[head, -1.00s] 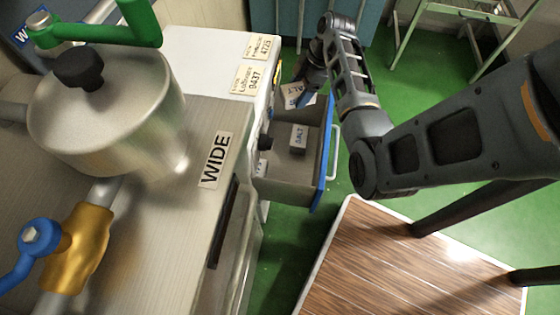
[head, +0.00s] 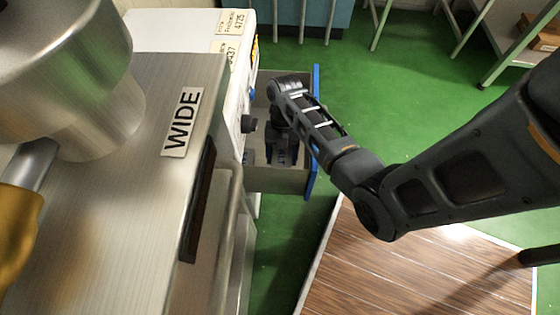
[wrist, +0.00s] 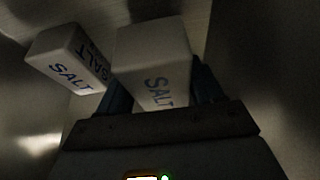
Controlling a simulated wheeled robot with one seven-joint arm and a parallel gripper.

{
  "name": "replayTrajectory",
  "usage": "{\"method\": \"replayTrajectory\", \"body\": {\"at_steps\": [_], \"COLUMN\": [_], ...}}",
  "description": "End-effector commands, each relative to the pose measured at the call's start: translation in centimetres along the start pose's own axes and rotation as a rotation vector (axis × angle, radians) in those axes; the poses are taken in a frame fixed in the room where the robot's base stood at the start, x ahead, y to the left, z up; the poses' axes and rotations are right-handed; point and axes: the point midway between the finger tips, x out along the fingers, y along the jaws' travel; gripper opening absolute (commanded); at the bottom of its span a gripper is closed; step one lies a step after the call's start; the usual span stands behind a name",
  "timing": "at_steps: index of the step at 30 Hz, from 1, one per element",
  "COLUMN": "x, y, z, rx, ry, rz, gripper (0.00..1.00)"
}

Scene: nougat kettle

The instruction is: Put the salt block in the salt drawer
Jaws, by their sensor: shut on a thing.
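The salt drawer (head: 285,181) is pulled open from the white cabinet, with a blue front edge. My gripper (head: 281,152) reaches down into it from above in the head view. It is shut on a pale salt block (wrist: 152,62) with blue SALT lettering, which sits between the fingers in the wrist view. A second salt block (wrist: 66,60) lies beside it to the left, close by in the wrist view. My gripper hides most of the drawer's inside in the head view. I cannot tell whether the held block touches the drawer floor.
A steel counter with a WIDE label (head: 181,122) and a metal kettle (head: 70,80) stand at the left. A wood-topped table (head: 400,270) is at the front right. Green floor is free beyond the drawer.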

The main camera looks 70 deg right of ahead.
Motion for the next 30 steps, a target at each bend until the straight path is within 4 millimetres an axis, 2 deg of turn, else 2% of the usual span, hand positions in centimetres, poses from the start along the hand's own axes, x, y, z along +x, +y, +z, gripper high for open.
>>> {"method": "replayTrajectory", "body": {"at_steps": [5, 12, 24, 25, 30], "x": [1.1, 3.8, 4.2, 4.2, 4.2], "y": [0.1, 0.1, 0.1, 0.0, 0.0], "z": [0.5, 1.6, 1.8, 1.8, 1.8], "rx": [0.000, 0.000, 0.000, 0.001, 0.001], "ry": [-0.001, 0.000, -0.001, -0.001, -0.001], "rz": [0.001, 0.001, 0.001, 0.001, 0.001], "gripper": [0.06, 0.06, 0.06, 0.68, 0.84]}}
